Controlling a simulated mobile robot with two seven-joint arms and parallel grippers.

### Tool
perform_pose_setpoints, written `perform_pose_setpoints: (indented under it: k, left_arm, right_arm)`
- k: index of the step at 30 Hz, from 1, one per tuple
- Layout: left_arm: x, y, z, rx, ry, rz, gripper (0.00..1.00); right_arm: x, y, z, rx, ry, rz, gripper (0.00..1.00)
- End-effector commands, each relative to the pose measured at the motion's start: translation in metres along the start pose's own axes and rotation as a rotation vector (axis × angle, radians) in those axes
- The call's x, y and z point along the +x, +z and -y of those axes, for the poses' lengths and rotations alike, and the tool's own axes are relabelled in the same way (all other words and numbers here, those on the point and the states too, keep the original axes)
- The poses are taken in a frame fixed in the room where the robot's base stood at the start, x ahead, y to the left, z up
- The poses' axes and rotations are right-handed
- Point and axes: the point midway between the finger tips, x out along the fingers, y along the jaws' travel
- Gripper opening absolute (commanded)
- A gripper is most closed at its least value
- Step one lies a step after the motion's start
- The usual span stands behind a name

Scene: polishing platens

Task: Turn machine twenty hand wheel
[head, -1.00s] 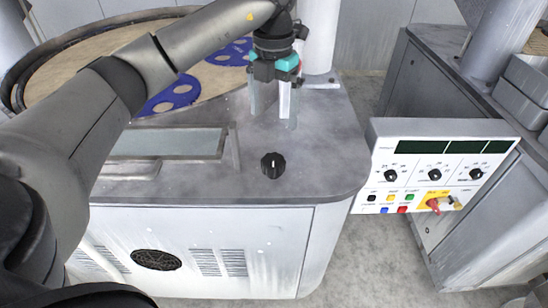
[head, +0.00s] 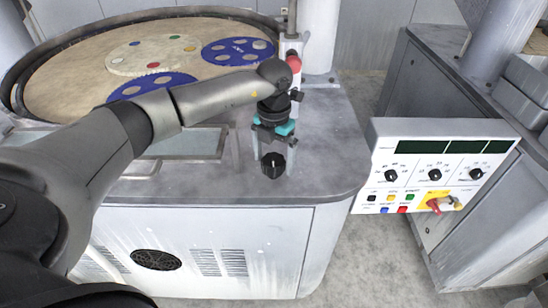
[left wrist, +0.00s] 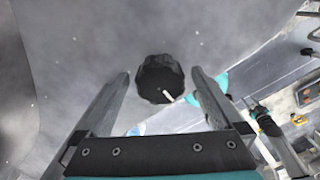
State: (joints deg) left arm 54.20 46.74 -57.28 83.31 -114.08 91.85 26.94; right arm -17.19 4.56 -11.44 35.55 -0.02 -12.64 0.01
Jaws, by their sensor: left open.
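The hand wheel (head: 273,165) is a black, ridged knob on the grey top of the machine, near its front edge. It also shows in the left wrist view (left wrist: 158,78), with a white mark at its lower right edge. My left gripper (head: 272,168) is open, and its two fingers point down on either side of the knob in the head view. In the left wrist view the knob lies ahead of the fingertips, between their lines, with gaps on both sides. I cannot tell whether the fingertips reach down beside it.
A round platen table (head: 75,85) with blue carrier discs (head: 238,50) stands behind on the left. A white control panel (head: 440,160) with knobs and buttons is on the right. A recessed tray (head: 185,143) lies left of the knob. The machine top right of it is clear.

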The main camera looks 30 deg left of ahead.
Motion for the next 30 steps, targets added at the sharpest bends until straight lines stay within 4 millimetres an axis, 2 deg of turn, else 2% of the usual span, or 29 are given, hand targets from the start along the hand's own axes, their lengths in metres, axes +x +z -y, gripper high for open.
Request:
perform_pose_setpoints:
  k: [3, 25, 30]
  left_arm:
    - [0.0000, -0.0001, 0.0002, 0.000, 0.000, 0.000, 1.00]
    - [-0.0007, 0.0000, 0.0001, 0.000, 0.000, 0.000, 0.18]
    - [-0.0008, 0.0001, 0.0000, 0.008, 0.000, 0.000, 0.18]
  right_arm:
    - [0.0000, 0.0000, 0.0002, 0.000, 0.000, 0.000, 0.50]
    - [0.0000, 0.0000, 0.0003, 0.000, 0.000, -0.001, 0.50]
    - [0.0004, 0.0001, 0.0003, 0.000, 0.000, -0.001, 0.50]
